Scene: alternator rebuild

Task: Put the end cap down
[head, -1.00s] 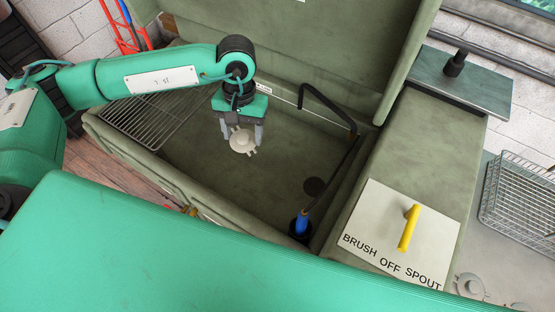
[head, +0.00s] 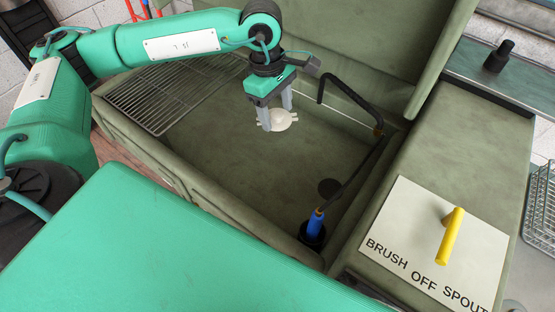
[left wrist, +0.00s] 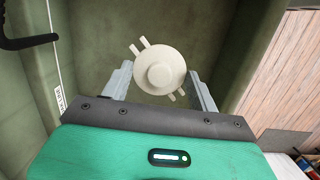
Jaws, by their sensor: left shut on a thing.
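The end cap (head: 281,120) is a pale round disc with small lugs on its edge. My left gripper (head: 277,118) is shut on it and holds it in the air above the green basin (head: 272,178). In the left wrist view the end cap (left wrist: 160,68) sits between the two grey fingers of the gripper (left wrist: 160,88), its round raised middle facing the camera. My right gripper is in neither view.
A wire rack (head: 165,97) lies over the basin's left part. A black bent spout (head: 352,97) and a blue-handled brush (head: 315,224) stand at the basin's right side. A sign with a yellow handle (head: 449,237) lies on the ledge to the right. The basin floor under the cap is clear. The raised lid stands behind.

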